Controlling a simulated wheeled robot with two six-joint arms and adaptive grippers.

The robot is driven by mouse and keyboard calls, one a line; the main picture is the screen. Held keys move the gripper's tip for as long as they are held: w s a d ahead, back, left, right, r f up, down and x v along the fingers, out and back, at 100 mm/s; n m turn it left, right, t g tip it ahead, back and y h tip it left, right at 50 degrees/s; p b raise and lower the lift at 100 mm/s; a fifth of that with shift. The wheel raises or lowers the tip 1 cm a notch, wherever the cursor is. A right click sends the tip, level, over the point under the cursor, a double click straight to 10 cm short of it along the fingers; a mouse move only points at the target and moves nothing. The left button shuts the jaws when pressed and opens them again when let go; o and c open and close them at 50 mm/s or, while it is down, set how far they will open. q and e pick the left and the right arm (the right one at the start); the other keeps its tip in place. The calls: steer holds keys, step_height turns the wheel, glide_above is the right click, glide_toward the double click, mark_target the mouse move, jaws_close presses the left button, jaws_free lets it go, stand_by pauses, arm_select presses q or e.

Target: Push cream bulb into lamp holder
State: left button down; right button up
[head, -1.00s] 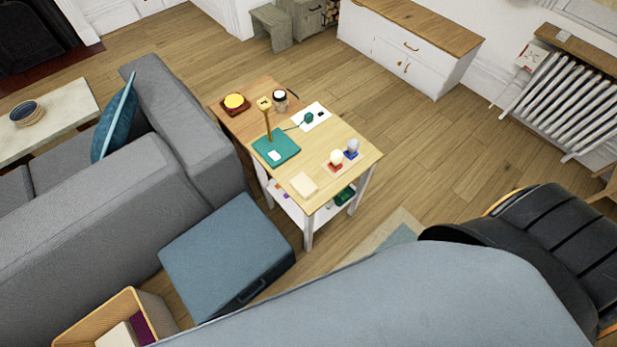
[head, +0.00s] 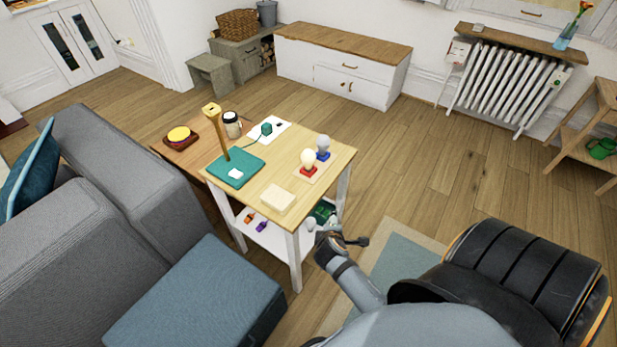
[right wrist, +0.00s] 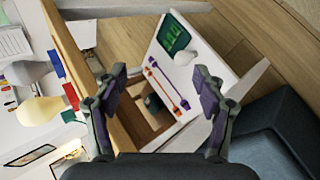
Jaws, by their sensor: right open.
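The cream bulb (head: 308,158) stands upright on a red stand (head: 308,171) on the wooden table. It also shows at the left of the right wrist view (right wrist: 40,110). The lamp has a green base (head: 234,168) and a wooden post with the lamp holder (head: 212,111) at its top, left of the bulb. My right gripper (head: 345,241) is beside the table's front right, apart from the bulb and below the tabletop in the picture. In the right wrist view its fingers (right wrist: 160,84) are spread with nothing between them. My left gripper is out of view.
A grey bulb on a blue stand (head: 323,149) is just behind the cream one. The lower shelf (head: 270,236) holds small tools and a green tray. A blue ottoman (head: 195,295) and grey sofa are left.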

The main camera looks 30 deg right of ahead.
steer(key=w+r+n+t+h+b, duration=0.1)
steer(key=w+r+n, duration=0.1)
steer(key=n, duration=0.1)
steer(key=w+r+n+t+h+b, duration=0.1)
steer(key=w+r+n, duration=0.1)
steer(key=n, duration=0.1)
steer(key=w+d+r+n+t+h+b, duration=0.1)
steer(key=w+r+n+t, duration=0.1)
steer(key=n, duration=0.1)
steer(key=shift+w+d+r, duration=0.1)
steer(key=shift+w+r, duration=0.1)
steer(key=shift+r, duration=0.15)
steer(key=n+t+b, duration=0.1)
steer(key=n+t, duration=0.3)
steer(key=n, duration=0.5)
glide_toward(309, 166)
steer(key=shift+x, duration=0.9)
steer(key=shift+w+r+n, duration=0.1)
steer(key=shift+w+n, duration=0.1)
steer(key=shift+n, duration=0.6)
steer(key=shift+w, duration=0.35)
steer(key=x, duration=0.5)
steer(key=shift+d, duration=0.15)
steer(key=x, duration=0.4)
steer(key=shift+d, duration=0.15)
steer(key=shift+w+d, duration=0.1)
steer(key=shift+w, duration=0.1)
steer(key=c, duration=1.2)
